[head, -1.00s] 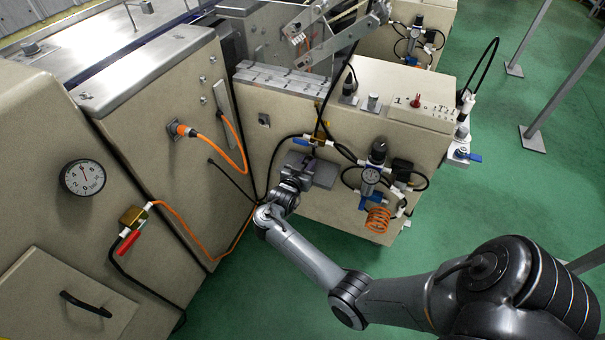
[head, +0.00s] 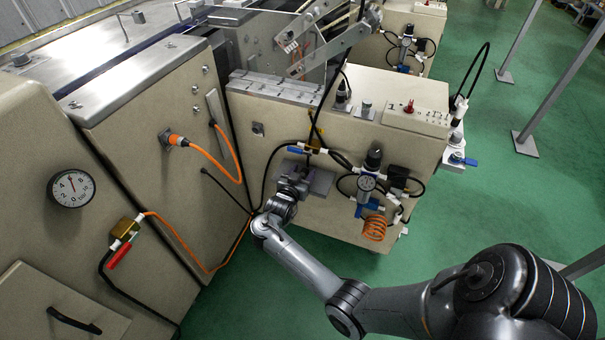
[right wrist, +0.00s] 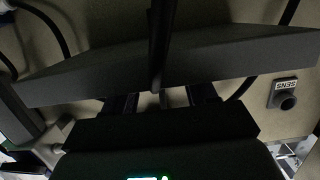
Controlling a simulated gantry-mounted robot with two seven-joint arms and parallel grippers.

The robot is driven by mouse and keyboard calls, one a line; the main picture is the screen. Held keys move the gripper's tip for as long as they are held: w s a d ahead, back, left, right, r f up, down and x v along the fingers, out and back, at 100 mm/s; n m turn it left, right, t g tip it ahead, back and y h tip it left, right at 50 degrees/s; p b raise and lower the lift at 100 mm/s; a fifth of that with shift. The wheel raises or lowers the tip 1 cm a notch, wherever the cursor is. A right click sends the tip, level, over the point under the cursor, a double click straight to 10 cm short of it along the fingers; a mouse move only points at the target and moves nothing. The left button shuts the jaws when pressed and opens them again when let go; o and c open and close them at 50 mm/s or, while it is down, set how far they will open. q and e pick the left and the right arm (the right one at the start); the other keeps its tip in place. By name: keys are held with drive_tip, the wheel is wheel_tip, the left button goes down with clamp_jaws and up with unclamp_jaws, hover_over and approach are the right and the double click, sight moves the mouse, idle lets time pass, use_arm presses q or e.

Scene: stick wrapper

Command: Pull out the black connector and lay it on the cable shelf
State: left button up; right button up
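My right gripper (head: 292,186) is at the grey cable shelf (head: 321,181) on the front of the right cabinet. In the right wrist view a wide dark slab, which looks like the shelf (right wrist: 245,58), crosses in front of the fingers. The finger bases stand apart, but the tips are hidden. A thin black upright piece (right wrist: 158,45), cable or connector, runs down over the slab between the fingers. I cannot tell whether it is gripped or which part is the black connector. A round black socket (right wrist: 285,101) labelled SENS is at the right. My left gripper is not in view.
An orange cable (head: 228,155) and black hoses hang around the shelf. A valve with a red handle (head: 119,254) is on the left cabinet. Green floor (head: 500,180) lies open at right.

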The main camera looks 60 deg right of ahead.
drive_tip(key=shift+a, duration=0.1)
drive_tip(key=shift+a+r+p, duration=0.15)
drive_tip(key=shift+a+p, duration=0.1)
drive_tip(key=shift+p, duration=0.05)
drive_tip(key=p+v, duration=0.4)
drive_tip(key=v, duration=0.6)
drive_tip(key=shift+s, duration=0.1)
